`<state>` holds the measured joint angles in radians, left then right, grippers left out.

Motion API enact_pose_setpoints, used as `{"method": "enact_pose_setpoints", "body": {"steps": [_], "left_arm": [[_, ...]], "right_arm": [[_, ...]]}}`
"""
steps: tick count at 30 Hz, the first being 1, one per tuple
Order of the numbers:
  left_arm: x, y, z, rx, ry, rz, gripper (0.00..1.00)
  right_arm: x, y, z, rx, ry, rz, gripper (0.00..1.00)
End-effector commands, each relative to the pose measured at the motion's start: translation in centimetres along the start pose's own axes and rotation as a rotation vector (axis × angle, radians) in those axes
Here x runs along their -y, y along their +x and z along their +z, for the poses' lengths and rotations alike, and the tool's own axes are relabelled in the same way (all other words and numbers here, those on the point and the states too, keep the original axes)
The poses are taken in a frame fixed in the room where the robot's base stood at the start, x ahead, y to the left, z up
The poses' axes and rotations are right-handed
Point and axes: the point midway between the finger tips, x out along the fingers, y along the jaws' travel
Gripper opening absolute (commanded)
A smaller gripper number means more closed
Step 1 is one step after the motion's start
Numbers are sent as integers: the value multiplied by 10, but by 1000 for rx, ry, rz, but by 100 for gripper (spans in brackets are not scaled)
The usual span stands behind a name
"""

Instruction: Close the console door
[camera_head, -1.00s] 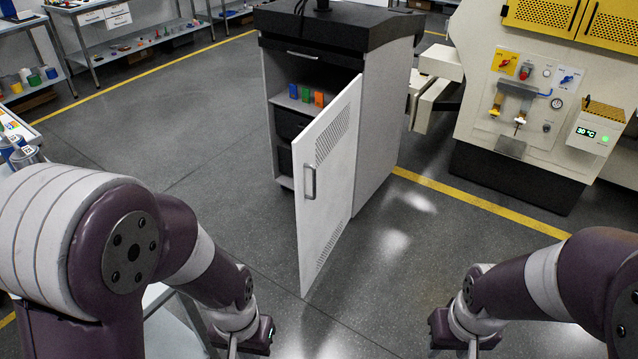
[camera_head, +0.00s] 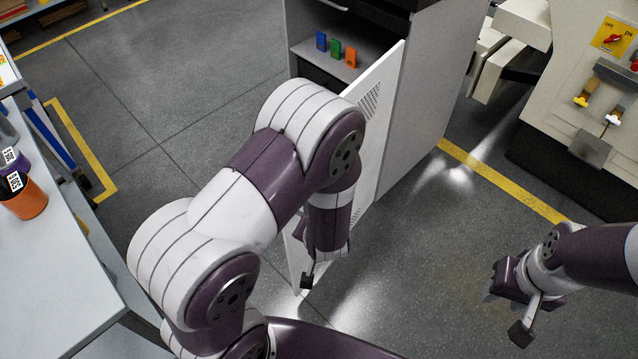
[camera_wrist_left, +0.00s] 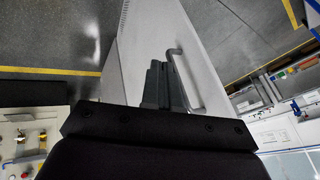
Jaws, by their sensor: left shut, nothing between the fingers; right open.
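The console (camera_head: 425,110) is a grey cabinet at the top middle of the head view. Its white door (camera_head: 378,135) stands open, swung out towards me, and my left arm covers much of it. In the left wrist view the door panel (camera_wrist_left: 145,35) lies ahead, with its bar handle (camera_wrist_left: 190,85). My left gripper (camera_wrist_left: 163,68) is shut and empty, just left of the handle there; I cannot tell whether it touches. It also shows low by the door in the head view (camera_head: 307,281). My right gripper (camera_head: 506,314) is open and empty, over the floor at the right.
Blue, green and orange items (camera_head: 336,49) stand on the console's shelf. A pale machine (camera_head: 570,95) with valves stands at the right. A workbench (camera_head: 60,280) with an orange pot (camera_head: 24,203) is at the left. The floor between door and right gripper is clear.

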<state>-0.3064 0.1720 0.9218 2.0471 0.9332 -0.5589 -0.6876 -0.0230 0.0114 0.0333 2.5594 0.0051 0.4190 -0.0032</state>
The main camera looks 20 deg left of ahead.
Motion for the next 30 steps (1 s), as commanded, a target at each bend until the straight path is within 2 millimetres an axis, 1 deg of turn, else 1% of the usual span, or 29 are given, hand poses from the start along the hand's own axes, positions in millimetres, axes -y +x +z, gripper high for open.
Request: {"method": "enact_pose_setpoints", "body": {"steps": [3,5,8,11,18,22,25,30], "left_arm": [[12,0,-11,-45,40,-63,0],[14,0,-13,-55,65,-73,0],[14,9,-13,-54,78,-73,0],[15,26,-13,-52,76,-73,0],[18,79,-15,-52,74,-72,0],[21,104,-17,-52,75,-71,0],[40,107,-20,-53,72,-72,0],[54,114,-22,-54,75,-70,0]], "right_arm": [[0,0,0,0,0,0,43],[0,1,0,1,0,0,43],[0,4,1,0,0,0,43],[0,10,2,1,0,0,43],[0,22,3,0,0,0,43],[0,26,3,0,0,0,43],[0,23,3,0,0,0,43],[0,22,3,0,0,0,43]]}}
